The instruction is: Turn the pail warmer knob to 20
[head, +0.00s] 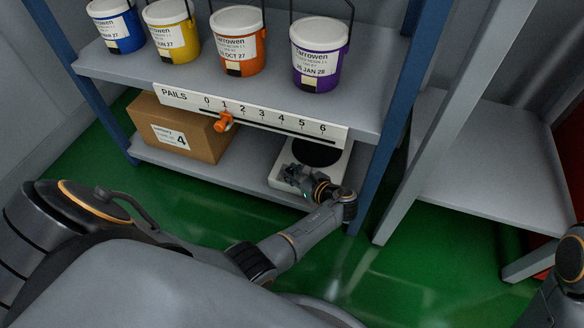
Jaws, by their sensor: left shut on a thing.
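The pail warmer (337,166) is a white unit with a round black plate (318,152) on the lower shelf at the right. My left gripper (293,175) is at its front left part, shut on the warmer knob. The knob and its scale are hidden behind the gripper, so I cannot read the setting. My right gripper is out of view; only part of my right arm shows at the right edge.
Above, a PAILS scale (270,125) from 0 to 6 carries an orange slider (225,122) near 1. Blue, yellow, orange (238,50) and purple (317,65) pails stand on the upper shelf.

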